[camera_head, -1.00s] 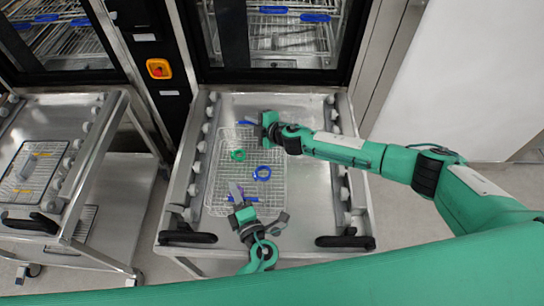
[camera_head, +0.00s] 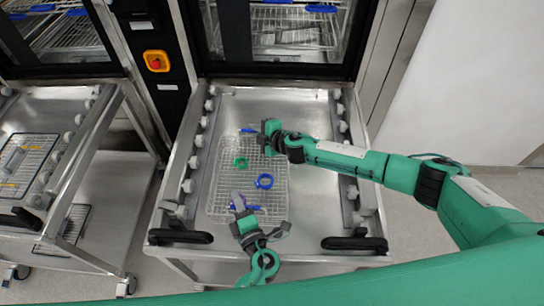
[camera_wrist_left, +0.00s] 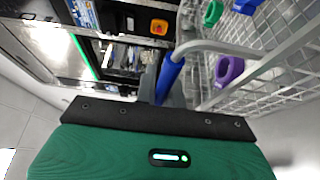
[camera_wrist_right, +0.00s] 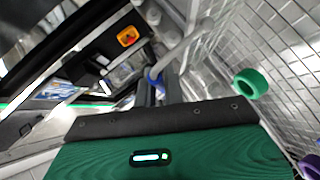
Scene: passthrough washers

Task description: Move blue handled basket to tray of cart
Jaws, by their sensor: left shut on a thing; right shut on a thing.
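The wire basket (camera_head: 228,188) with blue handles is over the tray of the middle cart (camera_head: 315,190); I cannot tell whether it touches the tray. My left gripper (camera_head: 240,207) is shut on the near blue handle (camera_wrist_left: 171,72). My right gripper (camera_head: 268,134) is shut on the far blue handle (camera_wrist_right: 156,84). The basket holds a green ring (camera_head: 241,162), a blue ring (camera_head: 265,181) and a purple ring (camera_wrist_left: 229,69). The grippers hide parts of both handles.
A second cart (camera_head: 60,170) with another wire basket (camera_head: 24,165) stands at the left. Washer chambers (camera_head: 285,35) with racks are behind the carts. Roller rails (camera_head: 195,160) and black front handles (camera_head: 180,237) edge the middle cart. Bare tray shows around the basket.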

